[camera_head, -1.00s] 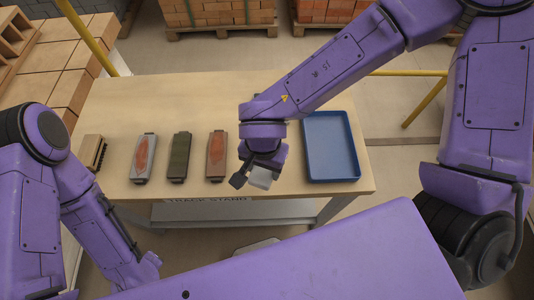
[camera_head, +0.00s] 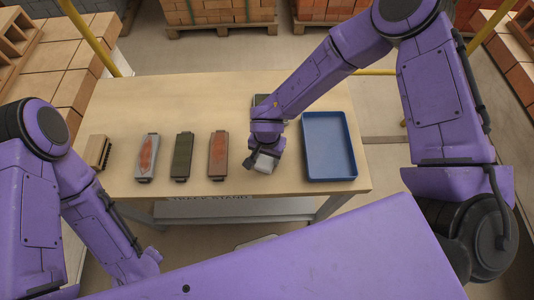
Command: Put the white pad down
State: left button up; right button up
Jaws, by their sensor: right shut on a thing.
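The white pad (camera_head: 264,163) shows as a pale block at the fingers of my right gripper (camera_head: 262,160). The gripper is shut on it, over the table between the reddish-brown block and the blue tray. I cannot tell whether the pad touches the table top. My right wrist hides part of the pad and the spot behind it. My left arm is low at the left; its gripper (camera_head: 150,262) is partly seen at the front of the table, and its jaws are not clear.
On the wooden table (camera_head: 190,100) stand a brush (camera_head: 97,151), a grey block with a red patch (camera_head: 147,157), a green block (camera_head: 182,156) and a reddish-brown block (camera_head: 218,155). A blue tray (camera_head: 329,148) is empty at the right. The back left is clear.

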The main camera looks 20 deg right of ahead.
aim_at(267, 159)
jog(key=o, duration=0.9)
jog(key=shift+o, duration=0.2)
notch_tip(267, 159, up, 12)
jog(key=shift+b, duration=0.45)
notch_tip(267, 159, down, 12)
jog(key=shift+r+p, duration=0.1)
jog(key=shift+p, duration=0.5)
notch_tip(267, 159, up, 3)
jog(key=shift+s+r+b, duration=0.1)
jog(key=shift+r+b, duration=0.05)
jog(key=shift+b, duration=0.5)
jog(key=shift+s+a+r, duration=0.15)
jog(key=shift+s+r, duration=0.1)
jog(key=shift+r, duration=0.1)
